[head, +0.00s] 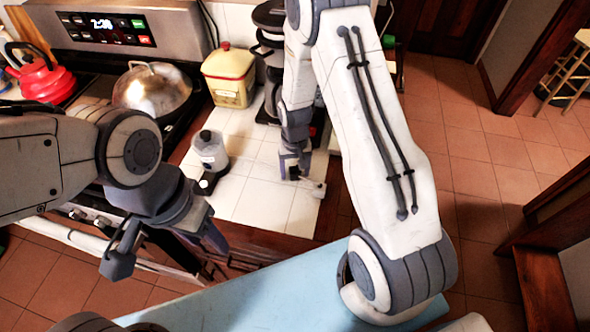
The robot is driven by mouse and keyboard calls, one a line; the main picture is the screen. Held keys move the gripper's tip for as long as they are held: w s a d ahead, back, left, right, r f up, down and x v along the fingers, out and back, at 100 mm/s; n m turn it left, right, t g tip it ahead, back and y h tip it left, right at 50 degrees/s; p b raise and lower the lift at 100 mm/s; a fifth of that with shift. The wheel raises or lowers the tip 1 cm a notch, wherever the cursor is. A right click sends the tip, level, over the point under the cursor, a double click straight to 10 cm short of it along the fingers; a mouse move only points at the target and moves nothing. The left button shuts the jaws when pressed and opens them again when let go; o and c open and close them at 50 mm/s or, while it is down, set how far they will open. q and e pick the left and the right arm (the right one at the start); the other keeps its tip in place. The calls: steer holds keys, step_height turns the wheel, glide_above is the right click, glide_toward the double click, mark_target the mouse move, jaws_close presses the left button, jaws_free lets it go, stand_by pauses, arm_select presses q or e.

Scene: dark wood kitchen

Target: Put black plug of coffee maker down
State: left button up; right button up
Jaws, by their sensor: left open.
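The dark coffee maker (268,20) stands at the back of the white tiled counter, partly hidden behind my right arm. My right gripper (294,170) points down just above the front right part of the counter. Its fingers are small and dark, and I cannot make out a black plug at them. A small pale piece (313,188) shows just right of its fingertips. My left gripper (168,252) is open and empty in front of the stove, its fingers spread wide, away from the coffee maker.
A grey grinder-like appliance (210,152) and a yellow canister with a red lid (230,76) stand on the counter (262,205). A lidded pan (150,92) and a red kettle (42,78) are on the stove at left. Tiled floor lies open at right.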

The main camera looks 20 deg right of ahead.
mark_target(293, 171)
steer(key=shift+r+p, duration=0.6)
steer(key=shift+r, duration=0.15)
steer(key=shift+r+b, duration=0.35)
steer(key=shift+b, duration=0.05)
step_height(293, 171, up, 11)
steer(key=b, duration=0.2)
steer(key=s+a+r+n, duration=0.4)
steer(key=s+a+r, duration=0.2)
steer(key=s+a, duration=0.3)
steer(key=s+a+r+n, duration=0.1)
steer(key=s+a+n, duration=0.1)
steer(key=s, duration=0.5)
steer(key=s+a+r+n+y, duration=0.1)
steer(key=s+a+r+n, duration=0.1)
steer(key=s, duration=0.5)
steer(key=shift+s+a+r+n, duration=0.2)
steer(key=shift+s+a+n, duration=0.3)
steer(key=shift+n, duration=0.4)
steer(key=shift+w, duration=0.15)
